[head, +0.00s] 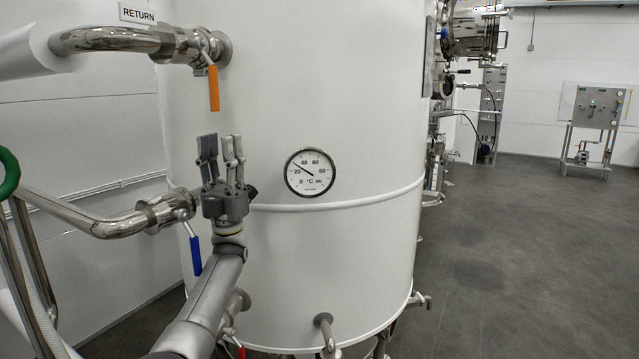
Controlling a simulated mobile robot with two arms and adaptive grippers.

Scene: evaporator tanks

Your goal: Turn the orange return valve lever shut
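The orange lever (213,89) hangs straight down from the return valve (190,45), across the line of its horizontal pipe. The valve sits at the upper left of the white tank, beside the "RETURN" sign (137,14). My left gripper (221,138) is below the orange lever, with its fingers pointing up. Its fingers stand apart with nothing between them, and a gap shows between the fingertips and the lever's lower end. My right gripper is not in view.
The white tank (370,110) fills the middle and carries a round thermometer (310,172). A lower pipe valve with a blue lever (195,254) is left of my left arm. A red lever (238,346) is near the bottom. Open grey floor (530,250) lies at right.

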